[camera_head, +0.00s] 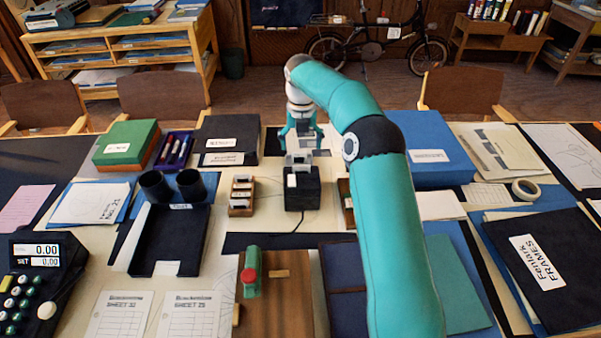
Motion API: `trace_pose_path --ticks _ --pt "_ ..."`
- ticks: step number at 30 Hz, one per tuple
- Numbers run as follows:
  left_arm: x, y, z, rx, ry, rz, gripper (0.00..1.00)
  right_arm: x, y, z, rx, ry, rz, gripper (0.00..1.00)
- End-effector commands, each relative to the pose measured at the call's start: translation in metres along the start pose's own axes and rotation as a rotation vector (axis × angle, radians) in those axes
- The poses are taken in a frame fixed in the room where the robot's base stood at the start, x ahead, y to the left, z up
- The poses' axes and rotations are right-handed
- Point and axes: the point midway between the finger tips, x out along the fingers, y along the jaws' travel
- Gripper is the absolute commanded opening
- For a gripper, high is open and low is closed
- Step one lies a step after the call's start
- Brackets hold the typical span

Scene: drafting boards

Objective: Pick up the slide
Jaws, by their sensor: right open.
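My right gripper (301,136) points down over a small black box (310,196) with a cord, near the middle of the table. Its teal fingers are apart. A small pale piece (299,158) shows just below the fingers, at the top of the box; I cannot tell whether it is the slide or whether the fingers touch it. A small white patch (292,181) is on the box's front. A wooden rack (241,210) left of the box holds several small white-edged pieces that look like slides. My left gripper is not in view.
Two dark cups (154,186) and a black tray (168,240) stand left of the rack. A wooden board with a red-and-green tool (250,274) lies in front. A blue box (428,150) stands at right. My right arm hides part of the table's right middle.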

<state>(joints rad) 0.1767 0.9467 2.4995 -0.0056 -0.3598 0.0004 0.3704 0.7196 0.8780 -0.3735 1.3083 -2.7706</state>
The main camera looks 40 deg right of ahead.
Motion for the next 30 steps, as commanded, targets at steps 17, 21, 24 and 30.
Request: trace_pose_path --ticks 17,21,24,30 --pt "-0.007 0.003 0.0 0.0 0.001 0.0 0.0 0.064 0.003 0.001 -0.005 0.003 0.0 0.85" --pt "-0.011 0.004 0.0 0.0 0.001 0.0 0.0 0.084 0.003 0.001 -0.006 0.003 0.0 0.85" --pt "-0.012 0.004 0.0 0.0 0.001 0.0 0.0 0.092 0.003 0.001 -0.006 0.002 0.001 0.85" --pt "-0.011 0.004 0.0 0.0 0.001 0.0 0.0 0.095 0.003 0.001 -0.005 0.0 0.001 0.85"
